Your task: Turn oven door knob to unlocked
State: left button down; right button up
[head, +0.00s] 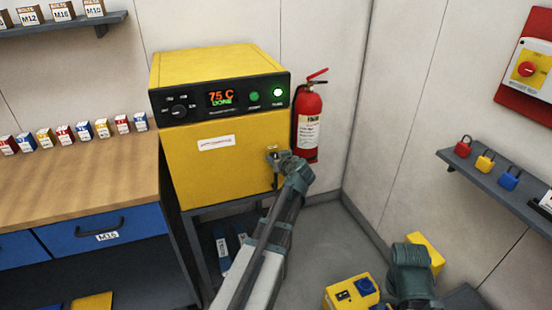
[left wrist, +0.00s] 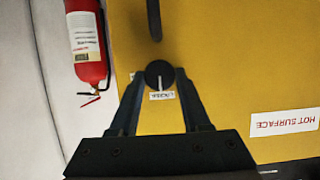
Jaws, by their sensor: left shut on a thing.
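The yellow oven (head: 225,165) has a black front panel, and its display reads 75 C DONE with a lit green lamp. The oven door knob (left wrist: 159,74) is round and black with a white pointer line. In the left wrist view, which is upside down, the line points down toward a small white label (left wrist: 162,95), its text too small to read surely. My left gripper (head: 276,158) is at the right side of the oven door. In the left wrist view my left gripper (left wrist: 160,80) has its fingertips on either side of the knob, shut on it. My right gripper is not in view.
A dark door handle (left wrist: 154,20) is close to the knob. A red fire extinguisher (head: 308,118) hangs on the wall right of the oven. A wooden workbench (head: 75,185) stands left. A shelf with padlocks (head: 485,172) is on the right wall. A yellow box (head: 350,292) is low in front.

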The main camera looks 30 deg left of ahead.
pick_arm(q)
jog(key=m, duration=0.1)
jog(key=m+g+y+b, duration=0.1)
jog(key=shift+w+d+f+m, duration=0.15)
jog(key=shift+w+f+m, duration=0.05)
jog(key=shift+m, duration=0.2)
jog(key=m+y+b, duration=0.2)
jog(key=m, duration=0.1)
jog(key=m+g+y+b, duration=0.1)
jog(key=m+y+b, duration=0.1)
jog(key=m+b, duration=0.1)
jog(key=m+g+y+b, duration=0.1)
jog(key=m+b, duration=0.2)
jog(key=m, duration=0.1)
jog(key=shift+w+d+f+y, duration=0.15)
jog(key=shift+d+f+y, duration=0.05)
jog(key=shift+f+y, duration=0.2)
jog(key=shift+m+b, duration=0.3)
jog(key=shift+m, duration=0.1)
jog(key=shift+c, duration=2)
grip_release()
jog(key=shift+r, duration=0.1)
